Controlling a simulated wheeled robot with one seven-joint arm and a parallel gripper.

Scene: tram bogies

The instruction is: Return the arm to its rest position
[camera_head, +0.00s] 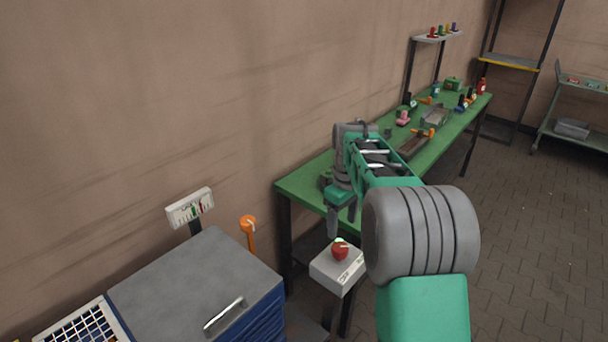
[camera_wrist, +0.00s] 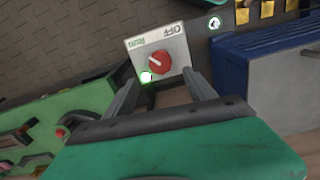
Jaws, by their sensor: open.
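My gripper (camera_head: 342,222) hangs from my green and grey arm, fingers down, above and apart from a switch box. It is open and empty. The light grey switch box (camera_head: 329,270) carries a red knob (camera_head: 340,251) and stands in front of the green bench. In the wrist view my gripper's two fingers (camera_wrist: 160,82) stand apart on either side of the box's near edge. There the box (camera_wrist: 173,44) shows OFF and RUN labels upside down, the red knob (camera_wrist: 159,63) and a lit green lamp (camera_wrist: 147,77).
A green workbench (camera_head: 310,185) with tools and small parts runs along the wall behind my gripper. A blue cabinet with a grey top (camera_head: 190,280) stands at lower left, near a gauge panel (camera_head: 190,208) and an orange handle (camera_head: 248,226). Brick floor (camera_head: 530,230) at right is clear.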

